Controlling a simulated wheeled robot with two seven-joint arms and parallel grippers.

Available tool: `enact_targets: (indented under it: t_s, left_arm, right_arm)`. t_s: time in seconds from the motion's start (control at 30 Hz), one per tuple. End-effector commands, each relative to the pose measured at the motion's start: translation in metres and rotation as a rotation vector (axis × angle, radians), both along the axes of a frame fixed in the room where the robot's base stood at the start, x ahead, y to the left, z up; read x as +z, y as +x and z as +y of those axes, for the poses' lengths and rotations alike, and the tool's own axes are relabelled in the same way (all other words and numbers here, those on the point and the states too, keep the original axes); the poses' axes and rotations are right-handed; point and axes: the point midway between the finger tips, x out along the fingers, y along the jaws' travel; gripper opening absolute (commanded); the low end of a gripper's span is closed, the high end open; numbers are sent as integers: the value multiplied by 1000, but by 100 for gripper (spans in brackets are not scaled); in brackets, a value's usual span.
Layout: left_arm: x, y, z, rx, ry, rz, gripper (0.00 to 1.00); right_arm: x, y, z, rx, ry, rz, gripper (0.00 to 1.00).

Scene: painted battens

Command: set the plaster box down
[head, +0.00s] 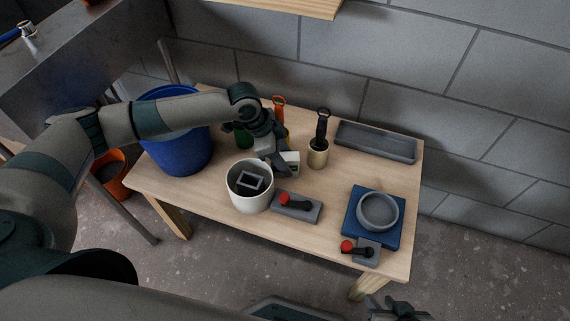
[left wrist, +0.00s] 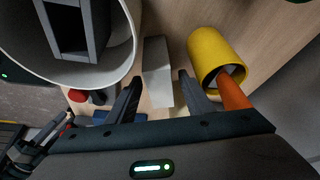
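In the left wrist view the box (left wrist: 158,72) shows as a pale block between the fingers. My left gripper (head: 275,165) is over it, with its fingers (left wrist: 160,85) apart and a thin gap showing on each side of the box. The box's underside is hidden, so its contact with the table cannot be told. My right gripper (head: 392,306) is partly in view at the bottom edge; its fingers are unclear.
The white pot (head: 238,200) holds a grey frame. A grey bowl (head: 393,223) and a trough (head: 375,143) are right.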

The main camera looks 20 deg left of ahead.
Motion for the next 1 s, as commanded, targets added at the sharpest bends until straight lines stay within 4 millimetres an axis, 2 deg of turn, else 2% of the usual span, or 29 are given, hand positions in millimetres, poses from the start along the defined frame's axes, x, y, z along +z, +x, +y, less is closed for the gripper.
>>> enact_targets:
  t_s: [0.03,0.17,0.23,0.27,0.57,0.77,0.87,0.9,1.0]
  left_arm:
    - [0,0,0,0,0,0,34]
    - [0,0,0,0,0,0,4]
    - [0,0,0,0,0,0,4]
    - [0,0,0,0,0,0,1]
    - [4,0,0,0,-1,0,1]
    - [23,1,0,-1,-1,-3,1]
    - [40,1,-1,-1,-2,-3,1]
    - [46,1,-2,-1,-2,-3,1]
    - [55,1,-24,-5,-3,-2,1]
  right_arm:
    - [0,0,0,0,0,1,31]
    - [0,0,0,0,0,1,31]
    - [-1,0,0,0,0,2,31]
    - [-1,0,0,0,0,2,31]
    - [0,0,-1,0,-2,4,31]
    - [0,-3,-3,-1,-11,19,31]
    - [0,-5,-6,-2,-19,33,31]
    - [0,-6,-7,-4,-23,38,31]
    - [-1,-7,-10,-6,-31,52,31]
